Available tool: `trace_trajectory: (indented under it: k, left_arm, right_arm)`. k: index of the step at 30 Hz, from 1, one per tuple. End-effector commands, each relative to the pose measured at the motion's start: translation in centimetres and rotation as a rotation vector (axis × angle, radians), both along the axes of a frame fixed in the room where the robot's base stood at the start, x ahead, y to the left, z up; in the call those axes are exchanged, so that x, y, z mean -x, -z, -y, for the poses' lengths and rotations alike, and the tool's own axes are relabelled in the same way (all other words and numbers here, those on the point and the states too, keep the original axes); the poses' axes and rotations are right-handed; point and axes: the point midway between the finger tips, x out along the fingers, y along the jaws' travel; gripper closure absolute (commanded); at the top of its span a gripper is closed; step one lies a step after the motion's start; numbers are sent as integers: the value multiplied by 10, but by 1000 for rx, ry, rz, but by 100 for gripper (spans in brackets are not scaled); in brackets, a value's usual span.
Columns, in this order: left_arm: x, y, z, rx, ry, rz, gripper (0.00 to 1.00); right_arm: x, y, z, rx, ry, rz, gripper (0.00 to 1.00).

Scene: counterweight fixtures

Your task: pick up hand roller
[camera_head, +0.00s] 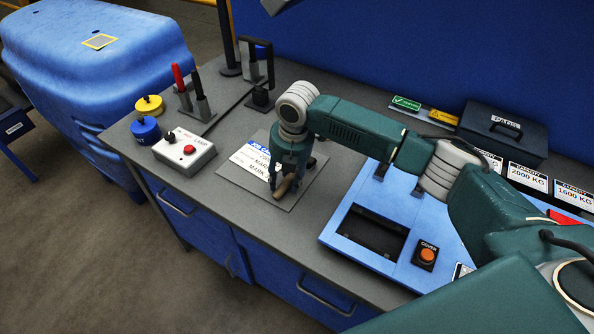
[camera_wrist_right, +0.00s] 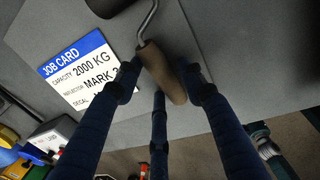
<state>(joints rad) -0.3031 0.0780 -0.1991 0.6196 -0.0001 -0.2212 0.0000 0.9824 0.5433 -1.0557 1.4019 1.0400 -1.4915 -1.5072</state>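The hand roller (camera_wrist_right: 162,72) has a brown cylinder and a bent metal rod running to the top edge of the right wrist view. It also shows as a small tan shape (camera_head: 285,185) in the head view, at the front of the grey board. My right gripper (camera_wrist_right: 161,80) has its dark blue fingers on both sides of the brown cylinder, with a third finger below it. I cannot tell if they press on it. In the head view my right gripper (camera_head: 279,180) points down over the board and partly hides the roller. My left gripper is not in view.
A job card (camera_wrist_right: 82,73) lies beside the roller. The grey counter (camera_head: 330,262) also holds a box with a red button (camera_head: 184,150), blue (camera_head: 145,131) and yellow (camera_head: 150,106) round pieces, upright markers (camera_head: 201,103), a blue fixture (camera_head: 347,248) and a dark case (camera_head: 503,132).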

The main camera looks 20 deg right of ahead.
Motion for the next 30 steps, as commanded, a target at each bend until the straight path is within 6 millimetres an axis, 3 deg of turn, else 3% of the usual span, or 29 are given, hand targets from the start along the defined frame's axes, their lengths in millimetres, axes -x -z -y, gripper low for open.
trace_trajectory:
  k: [1,4,5,14,19,23,30]
  left_arm:
    - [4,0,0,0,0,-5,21]
    - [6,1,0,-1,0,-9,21]
    - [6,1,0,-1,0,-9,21]
    - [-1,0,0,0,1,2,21]
    - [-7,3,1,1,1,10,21]
    - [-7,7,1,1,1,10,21]
    - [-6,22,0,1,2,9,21]
  right_arm:
    - [0,0,0,0,0,0,76]
    - [0,0,0,0,0,0,96]
    - [0,0,0,0,0,0,97]
    - [0,-2,0,-1,1,1,97]
    - [-1,-12,0,-1,1,2,97]
    - [-1,-31,0,-1,-1,5,97]
    - [-2,-96,-1,-2,-1,8,97]
